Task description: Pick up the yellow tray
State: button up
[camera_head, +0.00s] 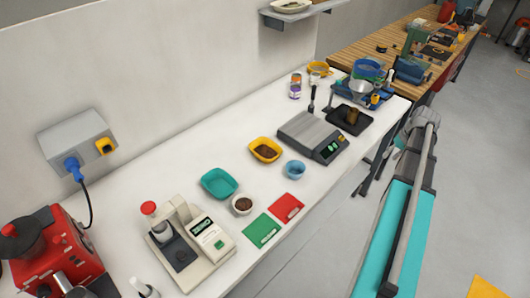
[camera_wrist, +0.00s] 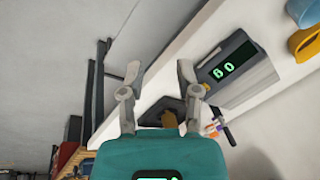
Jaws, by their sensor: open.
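The yellow tray (camera_head: 265,149) is a small rounded dish on the white counter, left of the scale, with dark brown contents. In the wrist view a yellow dish edge (camera_wrist: 306,43), apparently the same tray, is cut off at the right border. My gripper (camera_wrist: 160,74) is open, with nothing between its two grey fingers. It is well away from the yellow tray, which lies to the right of the fingers in the wrist view. The gripper cannot be made out in the head view.
A scale (camera_head: 313,137) stands right of the tray, and a blue bowl (camera_head: 294,169) sits close in front. A teal tray (camera_head: 220,183) and a small bowl (camera_head: 242,205) are to the left. Red (camera_head: 287,208) and green (camera_head: 261,230) packets lie near the front edge.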

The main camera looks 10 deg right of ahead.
jog(key=w+a+n+g+h, duration=0.1)
jog(key=w+a, duration=0.2)
jog(key=a, duration=2)
jog(key=s+a+n, duration=0.1)
jog(key=s+a, duration=0.2)
jog(key=a, duration=0.6)
jog(key=s+a+h, duration=0.1)
jog(key=s+a, duration=0.1)
jog(key=a, duration=0.7)
jog(key=shift+s+a+f+n+g, duration=0.3)
jog(key=shift+s+n+g, duration=0.1)
